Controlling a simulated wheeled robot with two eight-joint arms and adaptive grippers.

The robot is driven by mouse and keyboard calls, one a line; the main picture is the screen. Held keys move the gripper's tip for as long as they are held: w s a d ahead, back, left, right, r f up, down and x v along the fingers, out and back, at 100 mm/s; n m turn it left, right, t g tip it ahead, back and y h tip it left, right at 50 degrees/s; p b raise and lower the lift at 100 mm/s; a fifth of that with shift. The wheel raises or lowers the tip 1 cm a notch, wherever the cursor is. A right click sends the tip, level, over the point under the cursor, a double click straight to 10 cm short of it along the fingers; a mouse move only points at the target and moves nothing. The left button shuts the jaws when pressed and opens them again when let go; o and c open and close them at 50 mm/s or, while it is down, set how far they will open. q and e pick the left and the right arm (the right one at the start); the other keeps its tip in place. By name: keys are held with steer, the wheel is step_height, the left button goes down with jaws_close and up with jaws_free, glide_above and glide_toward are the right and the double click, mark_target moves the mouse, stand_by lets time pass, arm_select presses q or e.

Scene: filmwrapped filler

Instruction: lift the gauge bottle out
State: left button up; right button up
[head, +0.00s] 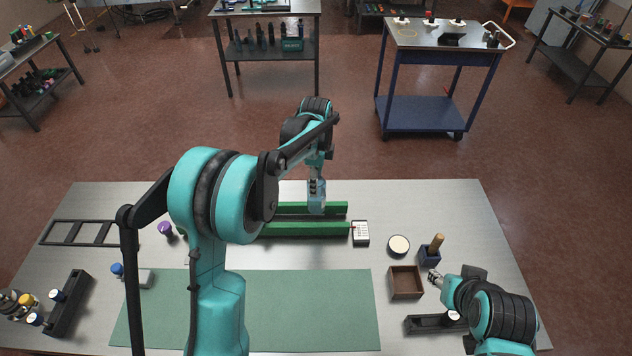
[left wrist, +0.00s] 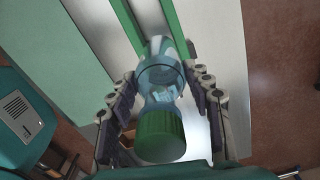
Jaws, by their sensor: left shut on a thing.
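The gauge bottle (left wrist: 163,85) is a clear bluish bottle with a green cap in the left wrist view. It sits between the two fingers of my left gripper (left wrist: 160,92), which is shut on it. In the head view my left gripper (head: 317,178) points down, with the bottle (head: 317,204) below it at the two green rails (head: 300,229). I cannot tell whether its base touches the table or hangs clear of it. My right gripper (head: 434,277) is beside the brown open box (head: 406,283); its finger opening is too small to judge.
A white keypad-like device (head: 361,233) lies at the rails' right end. A round pale-topped item (head: 399,245) and a blue holder with a wooden handle (head: 430,255) stand farther right. A green mat (head: 310,310) covers the front middle. A black ladder-like rack (head: 78,233) lies at left.

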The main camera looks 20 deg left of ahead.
arm_select(q)
steer(key=shift+r+p, duration=3.3)
steer(key=shift+r, duration=2)
